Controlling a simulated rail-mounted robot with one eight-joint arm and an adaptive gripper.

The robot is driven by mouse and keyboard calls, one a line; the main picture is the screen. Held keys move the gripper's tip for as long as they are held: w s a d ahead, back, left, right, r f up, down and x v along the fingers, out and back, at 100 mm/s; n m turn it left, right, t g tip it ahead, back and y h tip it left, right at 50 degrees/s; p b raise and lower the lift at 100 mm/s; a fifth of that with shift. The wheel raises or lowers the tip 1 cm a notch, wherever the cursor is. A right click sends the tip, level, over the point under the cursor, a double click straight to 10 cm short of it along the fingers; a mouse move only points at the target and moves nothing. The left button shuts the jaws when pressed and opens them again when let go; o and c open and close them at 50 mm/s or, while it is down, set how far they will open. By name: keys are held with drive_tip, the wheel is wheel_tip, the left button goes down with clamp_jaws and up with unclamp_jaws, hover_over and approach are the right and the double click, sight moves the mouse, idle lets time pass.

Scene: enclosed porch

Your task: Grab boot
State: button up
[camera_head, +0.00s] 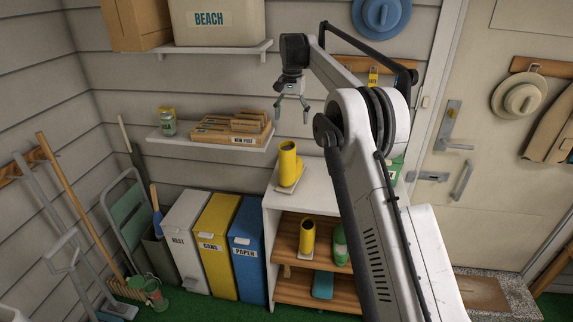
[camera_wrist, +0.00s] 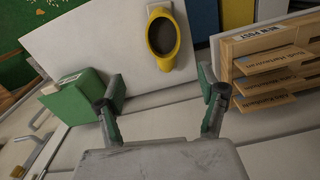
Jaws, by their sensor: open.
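A yellow boot (camera_head: 289,165) stands upright on the white top of the shelf unit. Another yellow boot (camera_head: 307,240) stands on the wooden shelf below. My gripper (camera_head: 292,113) is open and empty, in the air above the upper boot. In the wrist view, a yellow boot (camera_wrist: 154,39) is seen from above, its dark opening facing the camera. It lies beyond the open fingertips of my gripper (camera_wrist: 162,78), roughly centred between them and apart from them.
A wall shelf (camera_head: 222,144) with the wooden letter rack (camera_head: 222,133) is left of the gripper. A green box (camera_wrist: 75,97) sits on the unit's top. A green bottle (camera_head: 340,243) stands beside the lower boot. Bins (camera_head: 185,235) stand to the left.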

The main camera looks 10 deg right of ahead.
sight(290, 143)
drive_tip(key=shift+w+f, duration=0.55)
drive_tip(key=shift+f, duration=0.25)
wheel_tip(290, 143, down, 8)
drive_tip(key=shift+r+p, duration=0.1)
drive_tip(key=shift+p, duration=0.3)
drive_tip(key=shift+w+a+f+p, duration=0.1)
drive_tip(key=shift+f+p, duration=0.2)
drive_tip(key=shift+f, duration=1.1)
drive_tip(key=shift+a+f+p, duration=0.1)
drive_tip(key=shift+f+p, duration=0.2)
drive_tip(key=shift+f, duration=1.05)
clamp_jaws()
